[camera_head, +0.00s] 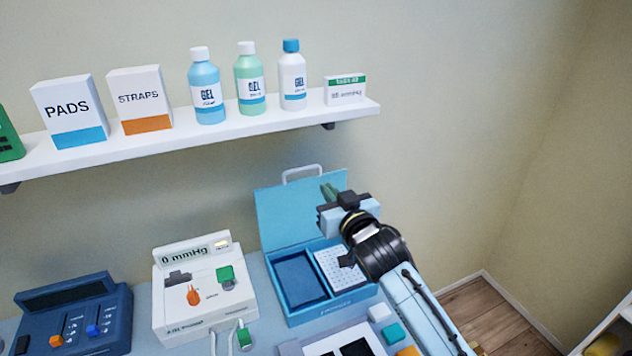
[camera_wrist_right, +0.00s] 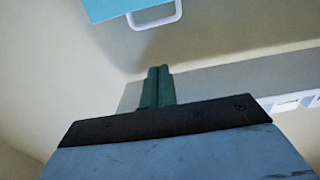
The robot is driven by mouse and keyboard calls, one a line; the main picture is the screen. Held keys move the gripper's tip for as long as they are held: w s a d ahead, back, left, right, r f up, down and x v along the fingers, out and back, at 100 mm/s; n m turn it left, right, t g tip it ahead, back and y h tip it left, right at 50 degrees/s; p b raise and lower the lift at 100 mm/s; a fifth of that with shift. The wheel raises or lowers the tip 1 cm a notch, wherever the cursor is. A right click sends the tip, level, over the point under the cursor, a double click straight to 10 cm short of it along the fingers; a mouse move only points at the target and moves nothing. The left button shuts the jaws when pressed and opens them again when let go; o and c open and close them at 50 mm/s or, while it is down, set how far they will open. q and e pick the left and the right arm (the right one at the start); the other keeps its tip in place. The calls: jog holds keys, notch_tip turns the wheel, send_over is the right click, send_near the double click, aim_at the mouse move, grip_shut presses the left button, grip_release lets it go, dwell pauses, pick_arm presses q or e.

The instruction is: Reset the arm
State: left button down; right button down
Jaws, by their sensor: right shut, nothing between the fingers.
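My right gripper (camera_head: 328,192) is in the head view, raised in front of the open lid of a blue case. Its green fingers are together with nothing between them. In the right wrist view the shut fingers (camera_wrist_right: 158,86) point toward the wall, with the case's handle beyond them. My right arm comes in from the lower right and hides part of the case. My left gripper is not in the head view.
The blue case (camera_head: 285,306) stands open on the table. Left of it are a white 0 mmHg unit (camera_head: 170,315) and a dark blue device (camera_head: 110,322). A wall shelf (camera_head: 170,148) holds boxes and bottles above. The wall right of my arm is bare.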

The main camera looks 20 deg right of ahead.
jog(key=s+f+g+h, duration=0.1)
jog(key=s+f+g, duration=0.6)
jog(key=s+f, duration=0.7)
jog(key=s+a+f+n+g, duration=0.15)
jog(key=s+g, duration=0.25)
jog(key=s, duration=0.7)
jog(key=s+f+g, duration=0.2)
jog(key=s+g, duration=0.1)
jog(key=s, duration=0.8)
notch_tip(320, 180, down, 30)
jog(key=g+b, duration=0.1)
jog(key=b, duration=0.6)
jog(key=s+d+f+b, duration=0.1)
jog(key=s+f+b, duration=0.2)
jog(key=s+f, duration=0.5)
jog(key=s+d+f+g+b, duration=0.1)
jog(key=s+f+b, duration=0.3)
jog(key=s+f, duration=0.5)
notch_tip(320, 180, down, 7)
jog(key=shift+s+d+f+g, duration=0.1)
jog(key=shift+s+d+g, duration=0.2)
jog(key=shift+d, duration=0.35)
